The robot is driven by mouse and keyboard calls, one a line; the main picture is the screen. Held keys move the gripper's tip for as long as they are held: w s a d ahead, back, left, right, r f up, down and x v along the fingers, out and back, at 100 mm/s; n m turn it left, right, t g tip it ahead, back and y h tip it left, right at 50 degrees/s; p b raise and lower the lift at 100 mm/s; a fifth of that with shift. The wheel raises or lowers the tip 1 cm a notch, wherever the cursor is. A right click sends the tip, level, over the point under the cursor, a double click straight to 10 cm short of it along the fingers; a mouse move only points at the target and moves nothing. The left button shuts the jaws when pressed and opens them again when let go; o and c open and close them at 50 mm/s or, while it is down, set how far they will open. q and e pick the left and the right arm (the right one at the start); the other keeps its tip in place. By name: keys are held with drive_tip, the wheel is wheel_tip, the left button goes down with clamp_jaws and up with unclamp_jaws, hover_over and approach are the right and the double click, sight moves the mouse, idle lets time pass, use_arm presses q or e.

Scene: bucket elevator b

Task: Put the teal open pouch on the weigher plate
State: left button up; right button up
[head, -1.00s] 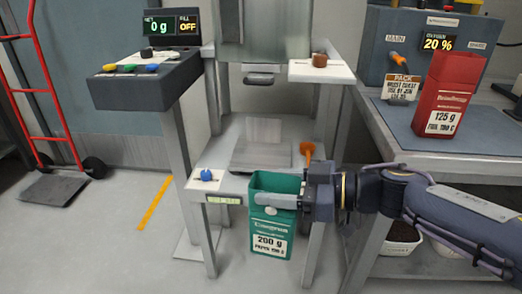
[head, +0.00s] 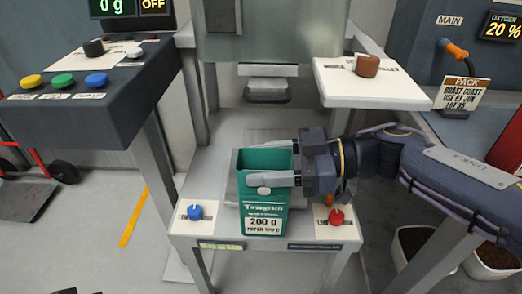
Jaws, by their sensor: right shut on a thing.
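The teal open pouch (head: 264,212) is upright in the middle of the head view, its mouth open upward and its label reading 200 g. My right gripper (head: 270,181) comes in from the right and is shut on the pouch near its upper part. The pouch is in front of the weigher plate (head: 268,134) and hides most of it; a strip shows behind the pouch and a bit at its left. I cannot tell whether the pouch's bottom touches the plate or is just above it.
A spout (head: 268,92) hangs above and behind the pouch. A blue knob (head: 195,212) and a red knob (head: 336,216) flank it on the front ledge. A white shelf with a brown knob (head: 367,65) is at upper right. A button console (head: 92,105) stands at left.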

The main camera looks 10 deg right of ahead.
drive_tip(key=w+d+b, duration=0.2)
drive_tip(key=w+b, duration=0.1)
drive_tip(key=w, duration=0.5)
drive_tip(key=w+d+f+b, duration=0.1)
drive_tip(key=w+d+b, duration=0.2)
drive_tip(key=w, duration=0.6)
drive_tip(key=shift+w+f+b, duration=0.15)
drive_tip(key=shift+f+b, duration=0.1)
drive_tip(key=shift+b, duration=0.1)
drive_tip(key=o, duration=0.7)
drive_tip(key=shift+f, duration=0.15)
drive_tip(key=shift+o, duration=0.2)
